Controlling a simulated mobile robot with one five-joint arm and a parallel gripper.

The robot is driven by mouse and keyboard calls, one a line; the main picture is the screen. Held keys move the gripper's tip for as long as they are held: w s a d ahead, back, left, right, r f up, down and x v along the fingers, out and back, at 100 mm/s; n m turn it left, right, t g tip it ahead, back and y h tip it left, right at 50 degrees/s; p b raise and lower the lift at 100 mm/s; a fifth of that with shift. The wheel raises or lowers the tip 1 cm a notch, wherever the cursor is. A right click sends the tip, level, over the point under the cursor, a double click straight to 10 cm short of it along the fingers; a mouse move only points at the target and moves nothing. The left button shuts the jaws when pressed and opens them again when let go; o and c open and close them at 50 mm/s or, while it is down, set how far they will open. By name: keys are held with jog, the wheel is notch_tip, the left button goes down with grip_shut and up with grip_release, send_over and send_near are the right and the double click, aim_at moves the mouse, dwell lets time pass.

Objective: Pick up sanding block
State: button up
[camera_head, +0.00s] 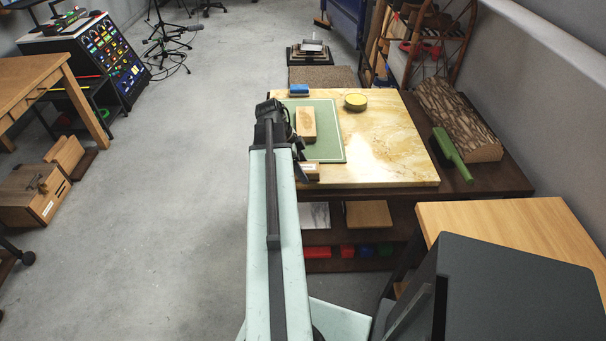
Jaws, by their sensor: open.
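A light wooden block (306,125) lies on the green mat (330,150) on the near table. A small blue block (299,90) lies at the mat's far edge. I cannot tell for sure which of these is the sanding block; the wooden block looks the likelier. My gripper (298,150) is at the end of my extended arm, over the mat's left edge, just left of the wooden block. It is open and holds nothing that I can see. My own wrist and arm hide part of the mat's left side.
A round yellow tin (355,101) stands on the marble-like tabletop (395,150) right of the mat. A small labelled piece (308,171) lies at the near edge. Open floor (180,200) spreads left.

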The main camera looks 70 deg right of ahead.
jog(key=shift+f, duration=0.1)
jog(key=c, duration=1.2)
jog(key=shift+c, duration=0.2)
notch_tip(320, 180, up, 10)
jog(key=p, duration=1)
jog(key=shift+r, duration=0.2)
